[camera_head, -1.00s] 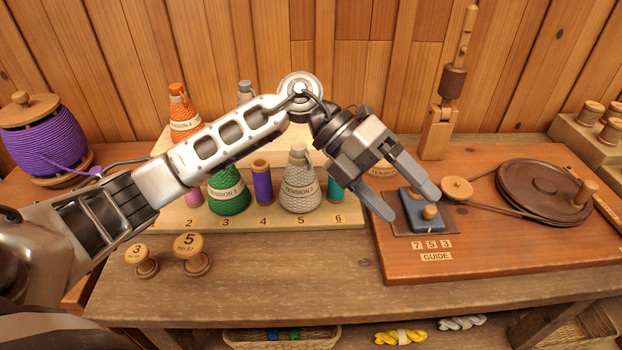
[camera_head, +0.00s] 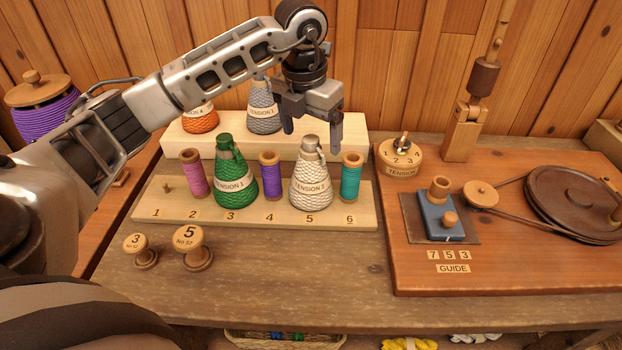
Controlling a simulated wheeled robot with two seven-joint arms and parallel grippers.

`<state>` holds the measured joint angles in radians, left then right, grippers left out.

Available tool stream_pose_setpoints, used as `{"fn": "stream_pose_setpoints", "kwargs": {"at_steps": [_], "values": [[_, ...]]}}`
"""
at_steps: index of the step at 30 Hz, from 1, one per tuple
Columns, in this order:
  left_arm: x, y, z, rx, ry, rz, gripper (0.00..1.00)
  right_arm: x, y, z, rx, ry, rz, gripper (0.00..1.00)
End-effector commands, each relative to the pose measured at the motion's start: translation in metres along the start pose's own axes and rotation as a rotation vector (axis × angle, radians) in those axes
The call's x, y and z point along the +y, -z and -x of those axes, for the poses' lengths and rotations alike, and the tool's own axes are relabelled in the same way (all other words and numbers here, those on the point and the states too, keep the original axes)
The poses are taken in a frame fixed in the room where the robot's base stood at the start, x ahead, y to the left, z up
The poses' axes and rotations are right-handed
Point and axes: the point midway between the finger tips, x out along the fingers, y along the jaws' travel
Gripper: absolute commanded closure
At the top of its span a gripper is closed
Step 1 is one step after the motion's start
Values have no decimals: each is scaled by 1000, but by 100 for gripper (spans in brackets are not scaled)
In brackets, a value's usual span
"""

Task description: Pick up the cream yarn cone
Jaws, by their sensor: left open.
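The cream yarn cone (camera_head: 311,181) stands upright at place 5 of the numbered peg board (camera_head: 352,217). It has a grey-beige top and a paper label reading "TENSION", its number too small to be sure of. My left gripper (camera_head: 312,146) points down above the cone, its two fingers apart, one to each side of the cone's top in the picture. Nothing is held. Whether the fingers are level with the cone's tip or behind it I cannot tell. My right gripper is out of view.
A purple spool (camera_head: 269,174) and a teal spool (camera_head: 351,177) flank the cone. A green cone (camera_head: 235,180) and a pink spool (camera_head: 193,174) stand further left. Behind, a raised shelf (camera_head: 352,144) holds orange and grey cones. A winder board (camera_head: 420,275) is at right.

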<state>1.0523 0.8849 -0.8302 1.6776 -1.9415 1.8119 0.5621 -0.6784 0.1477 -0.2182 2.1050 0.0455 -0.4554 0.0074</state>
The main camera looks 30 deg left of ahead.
Motion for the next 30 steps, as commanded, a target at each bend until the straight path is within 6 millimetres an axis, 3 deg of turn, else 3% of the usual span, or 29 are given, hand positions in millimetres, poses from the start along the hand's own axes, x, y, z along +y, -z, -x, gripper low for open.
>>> {"fn": "stream_pose_setpoints", "kwargs": {"at_steps": [7, 15, 24, 30], "values": [[-1, 3, -18, 4, 1, -1, 15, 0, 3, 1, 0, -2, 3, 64], [-2, 7, -56, 2, 2, -1, 15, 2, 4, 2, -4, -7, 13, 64], [-2, 7, -61, -1, 1, -2, 15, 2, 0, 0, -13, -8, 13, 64], [-2, 7, -61, -1, 1, -1, 70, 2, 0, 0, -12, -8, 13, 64]]}}
